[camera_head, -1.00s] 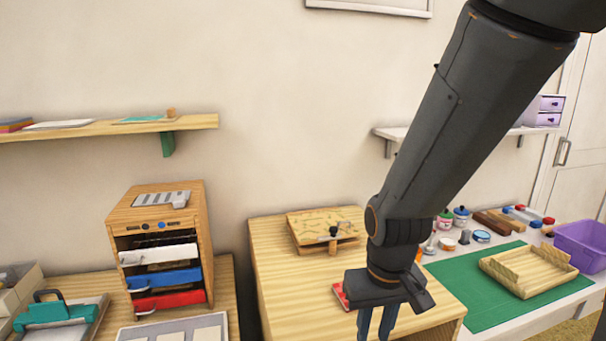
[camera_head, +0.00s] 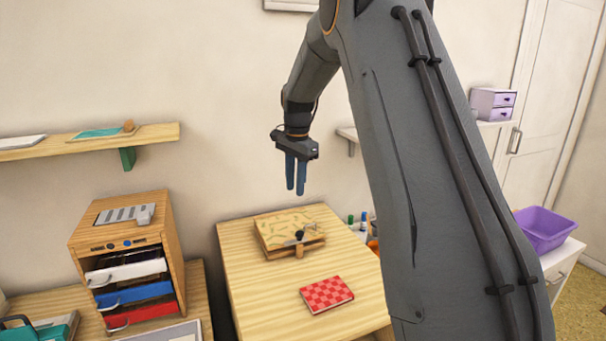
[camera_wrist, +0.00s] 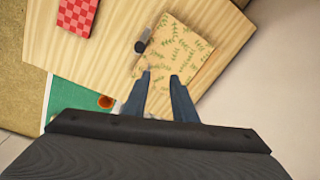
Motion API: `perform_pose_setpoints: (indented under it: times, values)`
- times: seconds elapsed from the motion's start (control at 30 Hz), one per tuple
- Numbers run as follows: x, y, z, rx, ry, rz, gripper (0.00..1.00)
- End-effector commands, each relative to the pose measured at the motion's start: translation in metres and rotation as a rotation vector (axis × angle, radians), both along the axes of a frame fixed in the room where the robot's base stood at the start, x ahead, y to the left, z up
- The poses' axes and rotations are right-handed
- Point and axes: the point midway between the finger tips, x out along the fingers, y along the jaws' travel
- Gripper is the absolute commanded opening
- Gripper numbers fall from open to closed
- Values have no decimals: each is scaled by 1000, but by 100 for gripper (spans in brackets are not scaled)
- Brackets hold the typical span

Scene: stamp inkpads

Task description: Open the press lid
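The press (camera_head: 288,232) is a flat wooden block with a leaf-patterned lid, lying on the wooden table at the middle. Its lid looks shut. A dark knob (camera_head: 299,236) and a small wooden tab show at its front edge. In the wrist view the lid (camera_wrist: 178,52) lies beyond my fingertips, with the dark knob (camera_wrist: 140,46) at its left edge. My gripper (camera_head: 295,192) hangs above the press, fingers pointing down, apart and empty. The fingertips also show in the wrist view (camera_wrist: 163,74), with a gap between them. They touch nothing.
A red checkered book (camera_head: 327,295) lies on the table (camera_head: 245,300) in front of the press. A wooden drawer cabinet (camera_head: 120,240) stands to the left. A purple bin (camera_head: 543,230) is at the right. A wall shelf (camera_head: 80,142) hangs at upper left.

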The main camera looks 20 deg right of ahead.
Motion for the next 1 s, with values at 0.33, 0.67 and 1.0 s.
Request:
perform_pose_setpoints:
  times: [0.33, 0.67, 1.0]
  values:
    - [58, -47, 43, 40, -6, -348, 25]
    - [63, -49, 10, 42, -4, -369, 25]
    - [68, -49, -29, 42, -7, -367, 25]
